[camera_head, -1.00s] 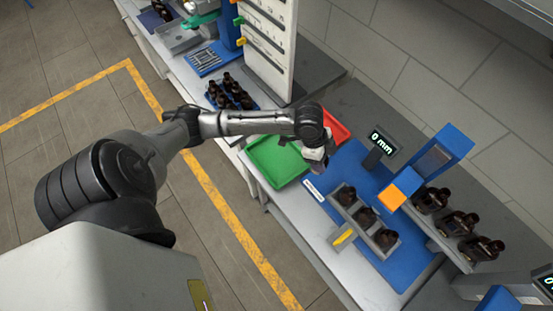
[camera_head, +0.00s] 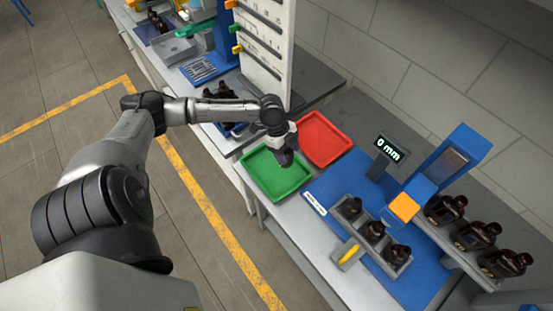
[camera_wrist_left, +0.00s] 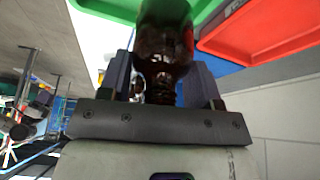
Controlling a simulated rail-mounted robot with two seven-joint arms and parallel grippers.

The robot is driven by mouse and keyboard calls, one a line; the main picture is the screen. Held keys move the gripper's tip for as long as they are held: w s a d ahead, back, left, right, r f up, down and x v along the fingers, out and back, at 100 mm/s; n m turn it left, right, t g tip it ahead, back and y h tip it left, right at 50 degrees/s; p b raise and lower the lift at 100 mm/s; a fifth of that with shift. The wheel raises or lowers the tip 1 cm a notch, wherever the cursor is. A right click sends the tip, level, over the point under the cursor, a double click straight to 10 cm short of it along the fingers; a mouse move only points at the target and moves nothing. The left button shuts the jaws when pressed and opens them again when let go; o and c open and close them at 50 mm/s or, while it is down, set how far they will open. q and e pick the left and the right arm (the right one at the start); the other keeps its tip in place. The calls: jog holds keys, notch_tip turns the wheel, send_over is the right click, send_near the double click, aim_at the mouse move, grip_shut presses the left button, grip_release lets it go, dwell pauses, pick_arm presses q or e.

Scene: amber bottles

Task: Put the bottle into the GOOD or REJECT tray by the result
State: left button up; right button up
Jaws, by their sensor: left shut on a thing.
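My left gripper (camera_head: 284,156) is over the green tray (camera_head: 262,178) in the head view. In the left wrist view its two fingers (camera_wrist_left: 160,85) are shut on a dark amber bottle (camera_wrist_left: 165,40). The bottle is mostly hidden by the gripper in the head view. The red tray (camera_head: 325,139) lies behind and to the right of the green one, empty. It also shows in the left wrist view (camera_wrist_left: 262,30). The display (camera_head: 391,149) reads 0 mm. I cannot read any tray labels. My right gripper is not in view.
A grey holder with several amber bottles (camera_head: 374,230) stands on the blue mat (camera_head: 395,287). More bottles (camera_head: 476,235) stand in a rack at the right. A blue gauge with an orange block (camera_head: 403,207) rises beside them. A white panel (camera_head: 262,45) stands behind the green tray.

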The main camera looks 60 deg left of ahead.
pick_arm(q)
jog(key=shift+s+a+f+p, duration=0.1)
jog(key=shift+s+a+f, duration=0.3)
jog(key=shift+f, duration=0.6)
jog(key=shift+s+a+f+p, duration=0.2)
jog(key=shift+s+f, duration=0.3)
jog(key=shift+f, duration=0.55)
jog(key=shift+s+a+f+p, duration=0.1)
jog(key=shift+s+a+f, duration=0.35)
jog(key=shift+f, duration=0.55)
jog(key=o, duration=1)
jog(key=shift+f, duration=0.1)
jog(key=shift+c, duration=0.2)
jog(key=v, duration=1.2)
jog(key=shift+p, duration=0.3)
